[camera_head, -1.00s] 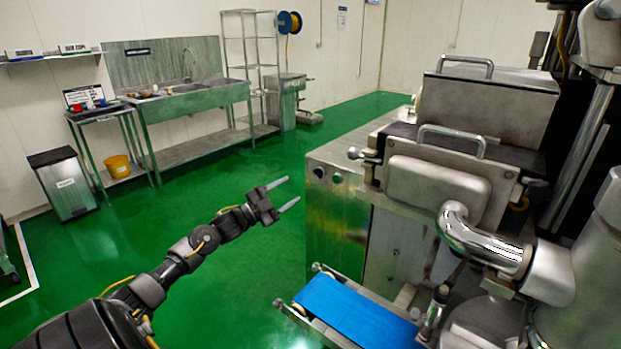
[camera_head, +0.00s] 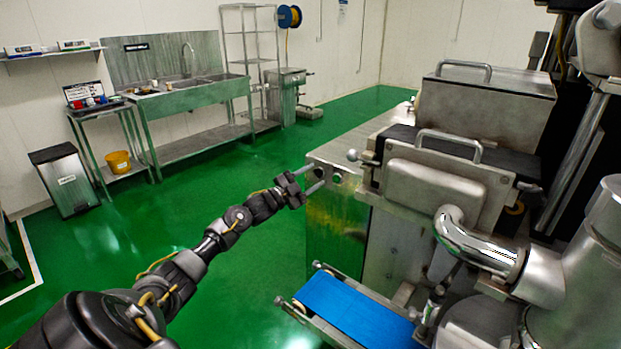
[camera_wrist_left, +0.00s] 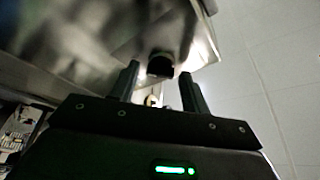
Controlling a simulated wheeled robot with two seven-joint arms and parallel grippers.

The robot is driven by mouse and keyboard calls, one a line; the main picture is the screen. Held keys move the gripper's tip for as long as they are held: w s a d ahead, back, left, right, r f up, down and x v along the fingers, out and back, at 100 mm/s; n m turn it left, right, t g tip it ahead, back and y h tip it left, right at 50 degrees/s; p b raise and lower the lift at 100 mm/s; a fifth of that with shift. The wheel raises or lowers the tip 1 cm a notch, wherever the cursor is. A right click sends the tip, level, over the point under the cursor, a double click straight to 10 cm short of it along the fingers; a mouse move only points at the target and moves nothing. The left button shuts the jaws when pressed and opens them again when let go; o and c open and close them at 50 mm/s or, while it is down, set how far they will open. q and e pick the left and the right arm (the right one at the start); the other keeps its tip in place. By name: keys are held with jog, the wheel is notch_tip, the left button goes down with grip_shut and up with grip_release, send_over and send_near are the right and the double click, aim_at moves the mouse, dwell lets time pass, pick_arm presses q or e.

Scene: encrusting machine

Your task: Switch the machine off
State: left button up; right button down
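The encrusting machine (camera_head: 395,240) is a large steel unit on the right of the head view. A dark round knob (camera_head: 337,177) shows on its front panel, just past my left fingertips. My left gripper (camera_head: 321,173) is open and empty at this panel, its fingers pointing right toward the machine. In the left wrist view a dark knob (camera_wrist_left: 160,65) lies ahead, in line with the gap between the two open fingers (camera_wrist_left: 160,78). I cannot tell whether the fingers touch it. Part of the panel is hidden behind the gripper. My right gripper is not in view.
A blue conveyor belt (camera_head: 350,306) sticks out from the machine below my left gripper. A steel pipe elbow (camera_head: 465,240) stands at the right. A sink table (camera_head: 195,97), a bin (camera_head: 66,182) and shelving stand at the back left. The green floor between is clear.

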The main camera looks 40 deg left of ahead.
pick_arm(q)
jog(key=c, duration=0.8)
jog(key=shift+n, duration=0.3)
jog(key=n+t+y, duration=0.1)
jog(key=n, duration=0.2)
jog(key=shift+d+f, duration=0.1)
jog(key=shift+d, duration=0.05)
jog(key=n+y, duration=0.1)
jog(key=n, duration=0.1)
jog(key=n+t+y+p, duration=0.1)
jog(key=n, duration=0.2)
jog(key=shift+d+n+y, duration=0.1)
jog(key=shift+n+y, duration=0.2)
jog(key=shift+y, duration=0.1)
jog(key=n+y+p, duration=0.1)
jog(key=n+y, duration=0.1)
jog(key=n, duration=0.2)
jog(key=n+y+p, duration=0.2)
jog(key=n, duration=0.2)
jog(key=shift+d, duration=0.2)
jog(key=n+y+p, duration=0.1)
jog(key=n, duration=0.1)
jog(key=n+y+p, duration=0.1)
jog(key=n, duration=0.1)
jog(key=shift+d+n+y, duration=0.1)
jog(key=shift+n+y, duration=0.2)
jog(key=shift+n, duration=0.1)
jog(key=shift+n+g+y+p, duration=0.65)
jog(key=shift+n+p, duration=0.25)
jog(key=shift+n, duration=1)
